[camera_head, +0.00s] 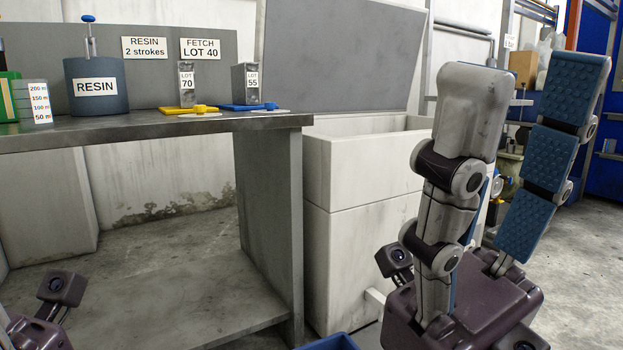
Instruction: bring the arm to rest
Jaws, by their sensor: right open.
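My right gripper (522,115) stands large at the right of the head view, fingers pointing up. Its two jointed fingers, grey-backed with blue studded pads, are apart with nothing between them. It is in front of a pale bin-like box and right of the workbench (215,124), touching neither as far as I can see. Of my left arm only a dark purple housing with a small camera (62,285) shows at the lower left corner; its fingers are outside the picture.
On the bench stand a resin pot (96,90), a measuring cup (35,103), a LOT 70 block (186,85) by a yellow clamp-like piece and a LOT 55 block (245,84) by a blue one. The pale box (362,190) stands right of the bench. A blue tray edge (330,343) shows below.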

